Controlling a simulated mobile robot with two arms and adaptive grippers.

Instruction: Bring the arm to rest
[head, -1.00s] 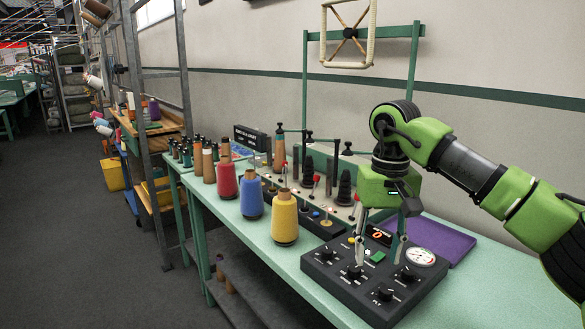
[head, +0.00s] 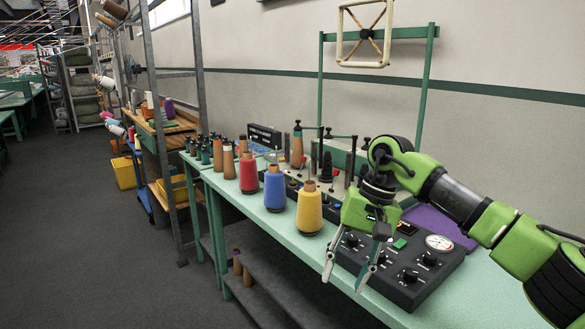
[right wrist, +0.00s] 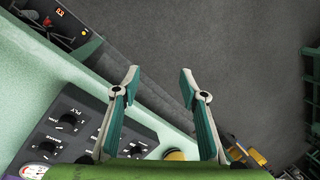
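My right gripper (head: 345,281) is green with grey fingers. It hangs by the front edge of the green table (head: 473,302), at the left side of the black control panel (head: 408,272). In the right wrist view the gripper (right wrist: 160,80) has its two fingers apart, with only grey floor between the tips. It is open and empty. The right arm reaches in from the right, bent at the wrist. My left gripper is in neither view.
A yellow cone (head: 309,212), a blue cone (head: 274,190) and a red cone (head: 248,175) stand in a row left of the gripper. A purple tray (head: 432,220) lies behind the panel. The floor (head: 90,230) at the left is clear.

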